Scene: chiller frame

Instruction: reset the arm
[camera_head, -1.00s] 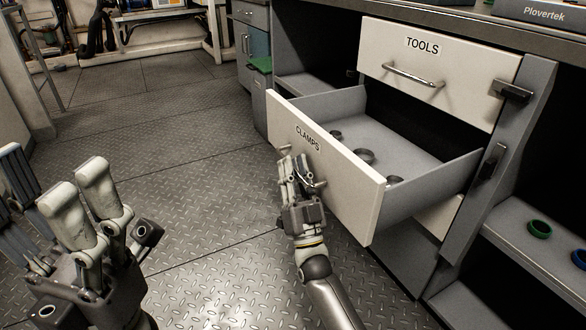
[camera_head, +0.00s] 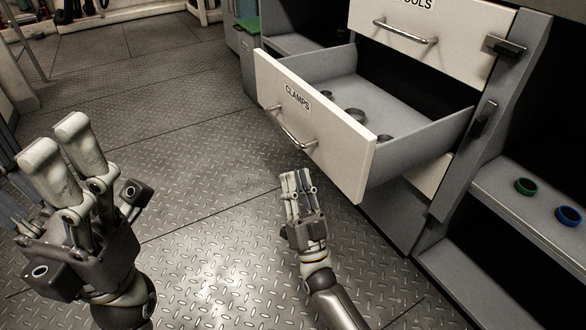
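My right gripper (camera_head: 297,178) is in front of and below the open drawer labelled CLAMPS (camera_head: 312,125), apart from its handle (camera_head: 296,136). Its fingers look close together and nothing shows between them, but how far they are closed is not clear. My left gripper (camera_head: 70,145) is large at the left of the view, fingers pointing up, with a gap between the fingers and nothing in it. The CLAMPS drawer is pulled out and holds several dark rings (camera_head: 355,115).
A shut drawer labelled TOOLS (camera_head: 430,30) is above the open one. A shelf at the right holds a green ring (camera_head: 525,186) and a blue ring (camera_head: 568,216). The metal floor (camera_head: 190,190) in front of the drawers is clear.

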